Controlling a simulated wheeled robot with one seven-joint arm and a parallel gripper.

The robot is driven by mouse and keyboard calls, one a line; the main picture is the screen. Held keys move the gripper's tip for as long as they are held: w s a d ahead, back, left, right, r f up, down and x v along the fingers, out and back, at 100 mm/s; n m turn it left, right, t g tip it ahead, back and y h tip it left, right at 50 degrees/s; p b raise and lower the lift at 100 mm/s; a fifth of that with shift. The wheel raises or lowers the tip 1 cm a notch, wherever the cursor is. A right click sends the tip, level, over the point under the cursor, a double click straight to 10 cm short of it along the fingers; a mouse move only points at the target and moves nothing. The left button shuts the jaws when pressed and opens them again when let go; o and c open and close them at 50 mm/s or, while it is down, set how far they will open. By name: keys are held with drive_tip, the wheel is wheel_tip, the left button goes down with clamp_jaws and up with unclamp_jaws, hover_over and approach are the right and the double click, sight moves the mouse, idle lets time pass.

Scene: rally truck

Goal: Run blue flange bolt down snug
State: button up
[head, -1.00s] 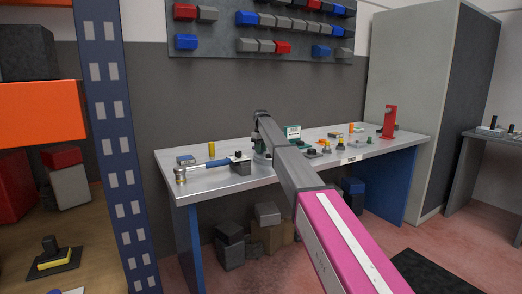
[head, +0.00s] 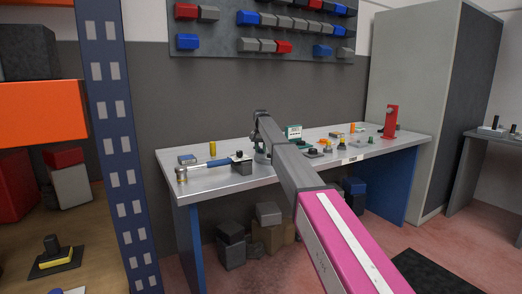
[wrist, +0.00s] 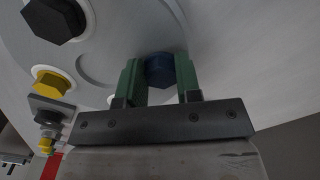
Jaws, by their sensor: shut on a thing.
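In the wrist view the blue flange bolt (wrist: 159,70) shows its dark blue head between the two green fingers of my gripper (wrist: 160,82). The fingers are shut on the head, one on each side. The bolt is at a round light-grey flange plate (wrist: 105,45). Whether its head is seated against the plate cannot be told. In the head view my own arm hides most of the gripper and the bolt over the workbench.
A black hex bolt (wrist: 55,18) and a yellow bolt (wrist: 52,82) sit on the plate's left side in the wrist view. In the head view the workbench (head: 225,185) holds a blue-handled hammer (head: 210,166), a yellow cylinder (head: 212,148) and a red stand (head: 390,122).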

drive_tip(key=shift+a+m, duration=0.15)
drive_tip(key=shift+m, duration=1.45)
drive_tip(key=shift+w, duration=0.1)
drive_tip(key=shift+r, duration=0.1)
drive_tip(key=o, duration=0.9)
wheel_tip(320, 180, up, 11)
drive_tip(key=shift+f, duration=0.15)
